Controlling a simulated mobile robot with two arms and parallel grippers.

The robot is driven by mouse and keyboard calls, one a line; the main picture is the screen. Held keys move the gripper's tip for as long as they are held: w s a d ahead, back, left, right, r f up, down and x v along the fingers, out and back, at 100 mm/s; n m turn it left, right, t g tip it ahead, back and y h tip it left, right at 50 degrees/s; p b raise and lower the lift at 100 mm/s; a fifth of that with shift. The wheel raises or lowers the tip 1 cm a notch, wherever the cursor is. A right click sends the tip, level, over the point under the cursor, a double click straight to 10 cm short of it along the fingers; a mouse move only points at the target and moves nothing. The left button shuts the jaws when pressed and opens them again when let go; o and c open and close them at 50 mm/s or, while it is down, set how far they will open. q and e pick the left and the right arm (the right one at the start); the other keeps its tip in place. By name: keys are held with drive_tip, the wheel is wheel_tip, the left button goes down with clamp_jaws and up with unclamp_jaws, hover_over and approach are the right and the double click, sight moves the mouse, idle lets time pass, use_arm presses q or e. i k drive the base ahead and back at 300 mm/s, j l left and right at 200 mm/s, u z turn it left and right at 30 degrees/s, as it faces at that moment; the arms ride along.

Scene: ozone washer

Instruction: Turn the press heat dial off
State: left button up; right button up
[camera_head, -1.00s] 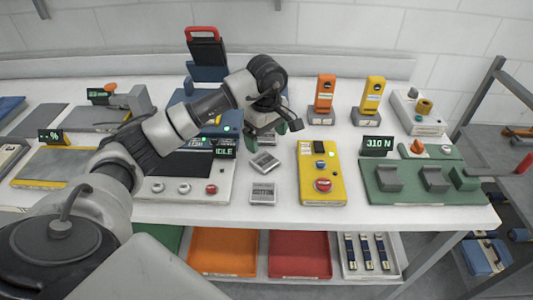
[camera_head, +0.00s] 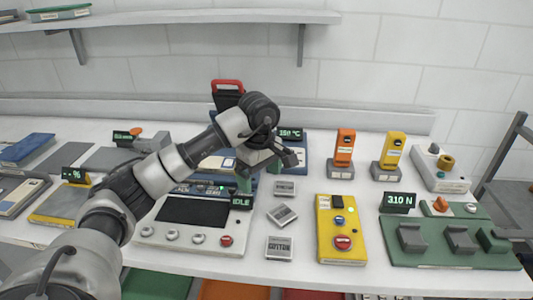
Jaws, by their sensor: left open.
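The blue heat press (camera_head: 321,150) stands at the back of the table, with a red-handled dark upper part (camera_head: 227,92) standing up from it. Its green-lit display (camera_head: 290,134) reads what looks like 150 °C. My left gripper (camera_head: 266,164) is open, pointing down in front of the press and covering much of it. I cannot make out the heat dial; the gripper and wrist may hide it. No contact with the press can be made out. My right gripper is out of view.
A control panel with an IDLE display (camera_head: 241,203) lies just in front of the gripper. Small label blocks (camera_head: 282,214), a yellow button box (camera_head: 340,229) and orange (camera_head: 344,147) and yellow (camera_head: 391,148) handheld devices stand to the right. A green fixture (camera_head: 450,254) sits at far right.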

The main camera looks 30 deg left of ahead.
sight(285, 151)
drive_tip(key=u, duration=0.85)
